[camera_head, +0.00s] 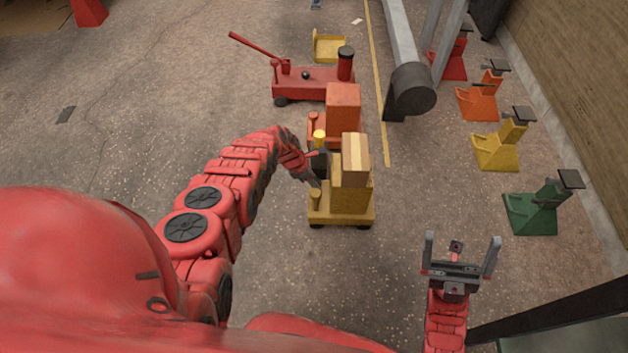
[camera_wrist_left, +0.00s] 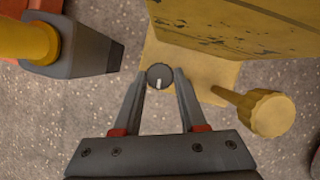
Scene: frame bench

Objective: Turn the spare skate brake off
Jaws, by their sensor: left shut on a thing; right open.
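A yellow skate (camera_head: 350,216) stands on the floor near the middle of the head view. It carries a yellow block and a pale striped box (camera_head: 355,155). In the left wrist view, a small round dark knob (camera_wrist_left: 160,76) with a white mark sits on the skate's yellow deck (camera_wrist_left: 205,70). My left gripper (camera_wrist_left: 161,82) is shut on this knob, one fingertip on each side. The white mark points toward the gripper's palm. In the head view my left gripper (camera_head: 312,179) is at the skate's left side; the knob is hidden there. My right gripper (camera_head: 462,241) is open and empty.
A yellow post with a round head (camera_wrist_left: 270,113) rises beside the knob. An orange-red skate (camera_head: 343,112) stands just behind, and a red floor jack (camera_head: 312,84) is beyond. Coloured stands, including a green one (camera_head: 535,210), line the right.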

